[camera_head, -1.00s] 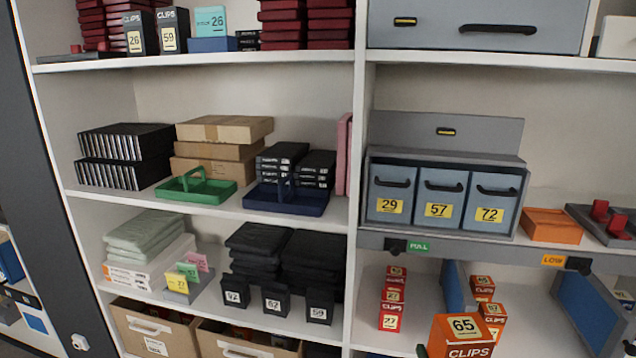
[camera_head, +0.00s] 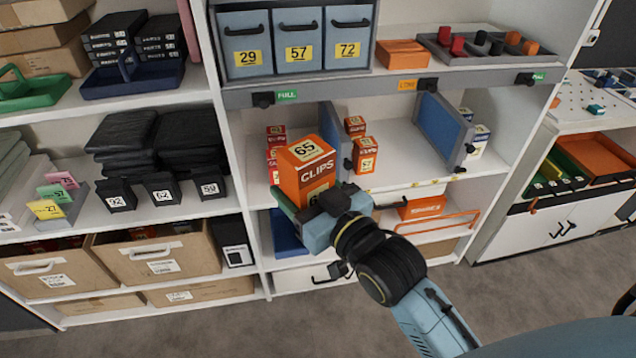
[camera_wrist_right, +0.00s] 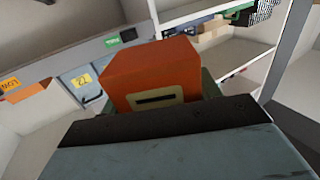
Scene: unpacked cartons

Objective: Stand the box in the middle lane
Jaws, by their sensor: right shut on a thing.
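An orange CLIPS box (camera_head: 306,170) marked 65 is held upright by my right gripper (camera_head: 318,207) in front of the lower shelf. The gripper's jaws are largely hidden by its own body. In the right wrist view the box (camera_wrist_right: 150,77) stands up just beyond the gripper. The shelf (camera_head: 395,180) is split by blue dividers. The left divider (camera_head: 331,138) is partly hidden behind the held box. The right divider (camera_head: 442,132) stands whole. Between them is the middle lane, with smaller orange CLIPS boxes (camera_head: 363,156) at its left side. My left gripper is not in view.
Red boxes (camera_head: 276,140) stand in the left lane and white-blue boxes (camera_head: 480,139) in the right lane. The shelf above carries grey bins (camera_head: 300,70) and a FULL/LOW rail (camera_head: 380,88). The middle lane's front right part is clear.

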